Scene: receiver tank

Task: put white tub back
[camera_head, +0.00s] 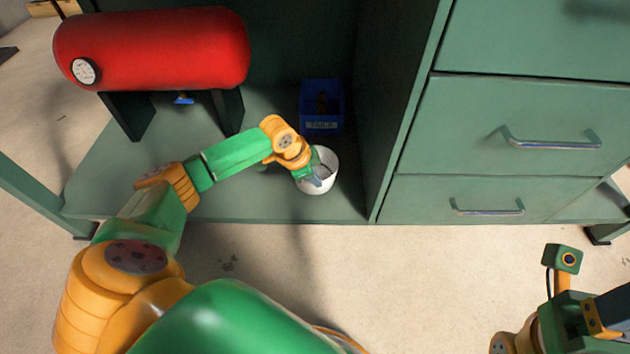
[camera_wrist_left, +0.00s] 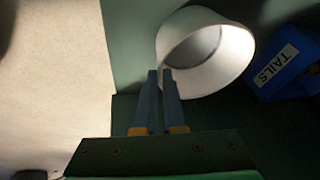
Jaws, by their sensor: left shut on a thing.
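The white tub (camera_head: 325,184) is at the front of the green lower shelf, left of the drawers. My left gripper (camera_head: 313,180) reaches over from the left and is shut on the tub's rim. In the left wrist view, the two fingers (camera_wrist_left: 161,75) pinch the near side of the tub's wall, and the tub (camera_wrist_left: 228,62) shows its open, seemingly empty inside. I cannot tell whether its base touches the shelf. Part of my right arm shows at the lower right, with its gripper (camera_head: 608,312) cut by the frame edge; its jaws cannot be made out.
A blue bin (camera_head: 321,124) labelled TAILS stands behind the tub; it also shows in the left wrist view (camera_wrist_left: 278,80). A red tank (camera_head: 155,50) with a gauge stands at the left. Green drawers (camera_head: 470,195) with metal handles wall the right. The shelf's front edge is close to the tub.

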